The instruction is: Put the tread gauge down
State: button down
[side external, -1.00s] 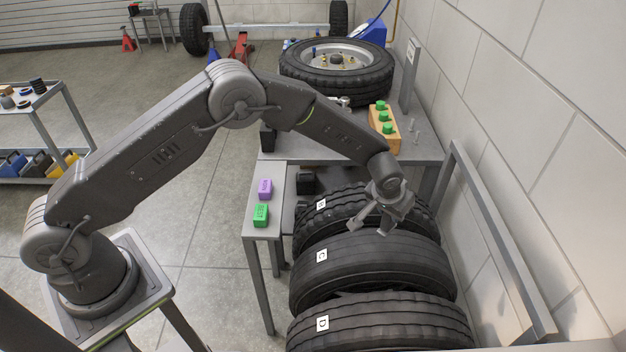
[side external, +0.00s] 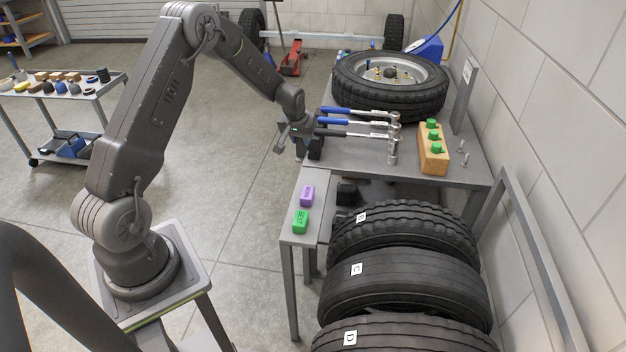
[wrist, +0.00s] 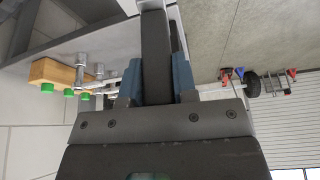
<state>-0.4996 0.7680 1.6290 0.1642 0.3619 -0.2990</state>
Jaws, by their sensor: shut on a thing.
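I take this bar to be the tread gauge.
Several wrenches (side external: 355,123), some blue-handled, lie right of my gripper. A wooden block with green caps (side external: 433,150) and a wheel (side external: 390,80) stand on the bench (side external: 365,160). Purple (side external: 307,195) and green (side external: 300,220) boxes sit on a side shelf. Tyres (side external: 400,285) stand in front.

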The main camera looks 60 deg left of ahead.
jog(key=s+a+n, duration=0.1)
jog(key=s+a, duration=0.4)
jog(key=a, duration=0.2)
jog(key=shift+y, duration=0.3)
jog(key=shift+w+d+f, duration=1.2)
jog(key=shift+w+f, duration=0.3)
jog(key=shift+f, duration=0.2)
jog(key=shift+w+d+f, duration=1.15)
jog(key=shift+w+f, duration=0.4)
jog(key=shift+f, duration=0.15)
jog(key=shift+w+d+f, duration=1.2)
jog(key=shift+w+f, duration=0.3)
jog(key=shift+f, duration=0.2)
jog(key=shift+f, duration=0.1)
jog(key=c, duration=0.9)
grip_release()
